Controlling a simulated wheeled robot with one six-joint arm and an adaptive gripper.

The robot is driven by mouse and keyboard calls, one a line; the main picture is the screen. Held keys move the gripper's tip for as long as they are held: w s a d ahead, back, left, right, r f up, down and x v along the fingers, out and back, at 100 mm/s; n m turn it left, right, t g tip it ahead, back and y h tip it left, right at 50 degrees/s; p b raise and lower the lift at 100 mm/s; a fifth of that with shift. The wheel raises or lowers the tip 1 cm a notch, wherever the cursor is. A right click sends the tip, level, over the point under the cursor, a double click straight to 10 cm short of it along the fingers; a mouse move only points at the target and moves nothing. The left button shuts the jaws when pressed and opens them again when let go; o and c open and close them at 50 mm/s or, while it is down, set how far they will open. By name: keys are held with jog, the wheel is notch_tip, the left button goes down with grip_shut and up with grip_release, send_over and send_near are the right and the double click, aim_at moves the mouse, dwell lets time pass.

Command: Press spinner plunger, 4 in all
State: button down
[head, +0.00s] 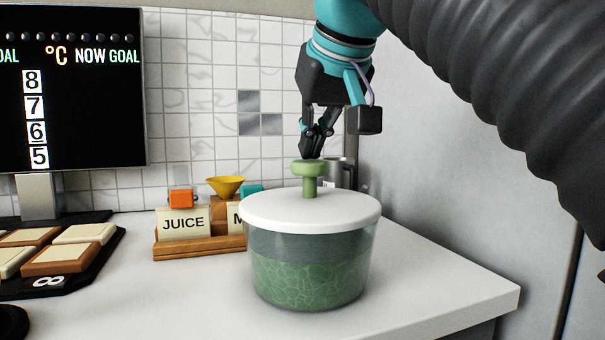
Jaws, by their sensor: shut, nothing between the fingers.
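The salad spinner (310,285) stands upright on the white counter. It has a clear bowl with green leafy contents and a white lid (275,212). A green plunger (309,188) with a round knob rises from the middle of the lid, with its stem showing. My gripper (311,152) points down right above the knob, with its fingers shut and empty. The fingertips are at the knob's top; I cannot tell whether they touch it.
A wooden rack (190,245) with a JUICE card (184,223) stands behind left of the spinner. A grey metal mug (340,173) is behind it. A display screen (70,90) and a black tray (62,275) of tiles are at left. The counter is clear at front right.

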jog(key=shift+f+b, duration=0.95)
jog(key=shift+f, duration=0.5)
jog(key=shift+r, duration=0.1)
notch_tip(320, 180, up, 4)
jog(key=p, duration=0.4)
jog(key=shift+r+p, duration=0.15)
jog(key=shift+p, duration=0.25)
